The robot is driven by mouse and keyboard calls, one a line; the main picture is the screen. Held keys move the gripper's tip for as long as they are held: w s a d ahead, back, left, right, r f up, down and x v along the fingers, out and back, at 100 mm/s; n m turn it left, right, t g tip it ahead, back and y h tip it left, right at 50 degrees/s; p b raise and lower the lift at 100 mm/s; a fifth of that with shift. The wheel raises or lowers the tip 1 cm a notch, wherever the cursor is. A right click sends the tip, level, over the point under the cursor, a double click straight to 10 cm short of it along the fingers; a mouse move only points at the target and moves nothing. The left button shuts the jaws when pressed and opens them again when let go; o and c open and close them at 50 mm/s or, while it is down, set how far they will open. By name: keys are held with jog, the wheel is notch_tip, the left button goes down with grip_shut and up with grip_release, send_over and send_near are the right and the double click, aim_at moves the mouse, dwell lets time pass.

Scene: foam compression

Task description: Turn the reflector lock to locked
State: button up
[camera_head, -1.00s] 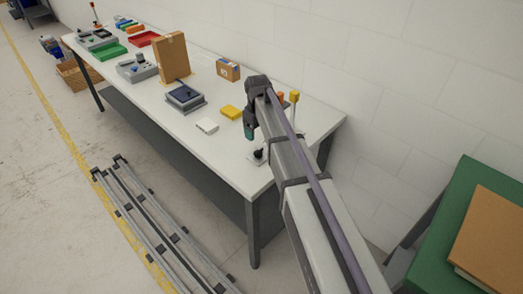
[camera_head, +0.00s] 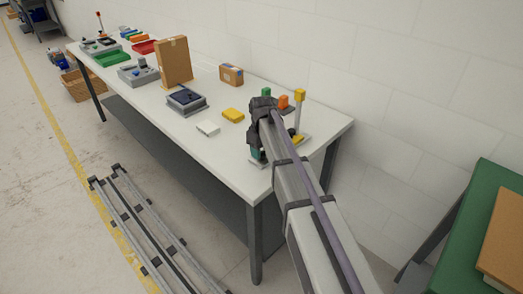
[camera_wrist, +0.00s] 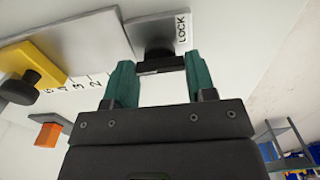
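The reflector lock shows in the wrist view as a black knob (camera_wrist: 160,64) on a grey plate (camera_wrist: 152,28), beside a white label (camera_wrist: 182,28) reading "LOCK". My gripper (camera_wrist: 159,66) has two teal fingers, spread apart, with the knob between their tips. Small gaps seem to show on both sides; contact is not clear. In the head view my gripper (camera_head: 257,154) is low over the table's near right end and hides the knob. Part of the plate (camera_head: 257,165) shows beneath it. I cannot tell the knob's exact turn angle.
In the head view a yellow-topped post (camera_head: 299,97) stands behind my arm. A white block (camera_head: 208,128) and yellow block (camera_head: 233,115) lie left.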

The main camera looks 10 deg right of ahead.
jog(key=c, duration=0.4)
jog(key=shift+m, duration=0.5)
jog(key=m, duration=1.6)
jog(key=shift+m, duration=0.4)
